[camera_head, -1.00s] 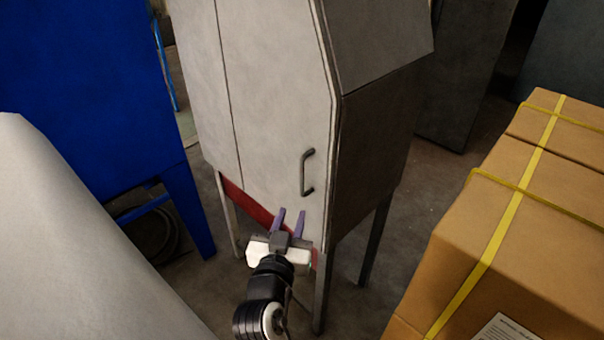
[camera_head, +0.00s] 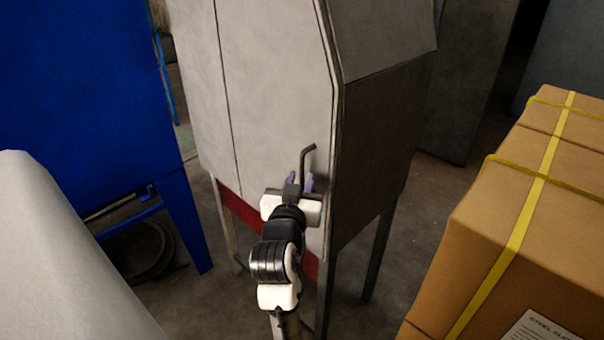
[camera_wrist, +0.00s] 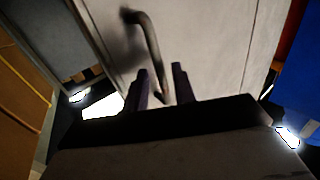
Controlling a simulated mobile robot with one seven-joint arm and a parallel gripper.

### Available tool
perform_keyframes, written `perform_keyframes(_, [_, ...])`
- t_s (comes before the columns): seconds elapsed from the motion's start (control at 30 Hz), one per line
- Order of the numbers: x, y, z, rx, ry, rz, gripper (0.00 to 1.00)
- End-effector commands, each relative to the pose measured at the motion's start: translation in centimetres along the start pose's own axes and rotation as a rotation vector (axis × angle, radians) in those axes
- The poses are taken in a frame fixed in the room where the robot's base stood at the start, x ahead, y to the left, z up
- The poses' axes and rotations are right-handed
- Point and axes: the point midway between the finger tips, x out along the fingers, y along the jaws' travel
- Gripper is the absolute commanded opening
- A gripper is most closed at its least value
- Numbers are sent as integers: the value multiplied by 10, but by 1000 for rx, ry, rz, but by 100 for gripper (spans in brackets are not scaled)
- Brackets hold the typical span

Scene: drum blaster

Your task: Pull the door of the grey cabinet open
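The grey cabinet (camera_head: 382,130) stands in the middle of the head view, and its door (camera_head: 270,85) looks shut. A dark bar handle (camera_head: 306,155) is near the door's right edge. My gripper (camera_head: 301,179) is at the handle's lower part, with its purple fingers pointing at the door; it hides that part in the head view. In the wrist view my gripper (camera_wrist: 161,72) is open, with the lower part of the handle (camera_wrist: 149,42) showing between the two fingers. Whether a finger touches the handle or door, I cannot tell.
Strapped cardboard boxes (camera_head: 500,235) stand at the right. A blue metal unit (camera_head: 85,100) on legs is at the left, and a pale rounded surface (camera_head: 60,260) fills the lower left. Floor shows between the cabinet and the boxes.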

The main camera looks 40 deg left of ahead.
Motion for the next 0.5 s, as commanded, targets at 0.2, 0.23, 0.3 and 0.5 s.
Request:
perform_keyframes(0.2, [22, 0, -1, -1, 1, 0, 26])
perform_keyframes(0.23, [23, 0, -1, 0, 1, 0, 26])
perform_keyframes(0.3, [24, 0, 0, 0, 1, 0, 26])
perform_keyframes(0.5, [25, 0, 0, 0, 1, 0, 26])
